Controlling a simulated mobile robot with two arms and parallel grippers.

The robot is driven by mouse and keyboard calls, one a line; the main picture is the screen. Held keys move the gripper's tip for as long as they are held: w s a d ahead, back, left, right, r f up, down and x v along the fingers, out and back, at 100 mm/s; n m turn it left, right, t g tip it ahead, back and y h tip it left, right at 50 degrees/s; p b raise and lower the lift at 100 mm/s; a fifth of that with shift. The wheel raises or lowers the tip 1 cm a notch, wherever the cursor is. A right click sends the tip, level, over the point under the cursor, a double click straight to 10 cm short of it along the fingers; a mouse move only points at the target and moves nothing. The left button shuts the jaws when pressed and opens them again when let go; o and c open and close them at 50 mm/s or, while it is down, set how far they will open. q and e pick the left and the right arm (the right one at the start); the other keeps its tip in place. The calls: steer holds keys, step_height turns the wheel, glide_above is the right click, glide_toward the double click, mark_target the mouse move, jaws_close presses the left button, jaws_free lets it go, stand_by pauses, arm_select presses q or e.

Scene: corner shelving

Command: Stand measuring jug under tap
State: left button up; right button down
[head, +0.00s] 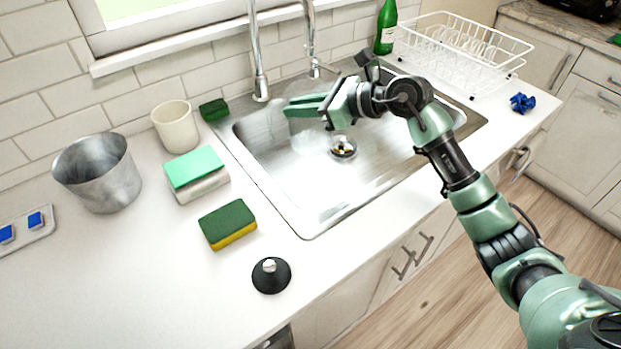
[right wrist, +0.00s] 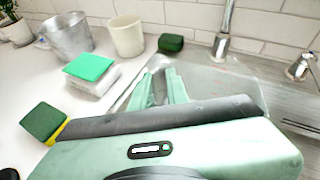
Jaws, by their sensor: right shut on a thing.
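My right gripper (head: 300,107) reaches in from the right over the back left of the sink (head: 285,185). It is shut on a clear measuring jug, which is very faint in the head view; its transparent wall with reddish marks shows in the right wrist view (right wrist: 218,78). The jug's outline, and whether it touches the sink, cannot be made out. The chrome tap (head: 256,50) rises behind the sink, just behind and left of the gripper; its upper end is out of frame. In the right wrist view the tap (right wrist: 226,25) stands ahead. My left gripper is not in view.
A second chrome pipe (head: 311,35) stands right of the tap. A green bottle (head: 386,28) and white dish rack (head: 462,50) are behind right. Left are a cup (head: 175,127), metal bucket (head: 98,173), sponges (head: 228,224) and black stopper (head: 271,276). The front left counter is clear.

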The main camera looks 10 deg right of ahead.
mark_target(299, 147)
steer(key=shift+a+f, duration=0.15)
steer(key=shift+f, duration=0.6)
step_height(299, 147, down, 6)
steer(key=shift+f+p, duration=0.1)
steer(key=shift+p, duration=0.2)
step_height(299, 147, down, 4)
steer(key=shift+r, duration=0.15)
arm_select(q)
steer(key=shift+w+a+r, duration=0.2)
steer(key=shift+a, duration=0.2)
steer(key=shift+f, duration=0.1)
arm_select(e)
steer(key=shift+f, duration=0.25)
steer(key=c, duration=1.4)
jaws_free()
steer(key=shift+o, duration=0.2)
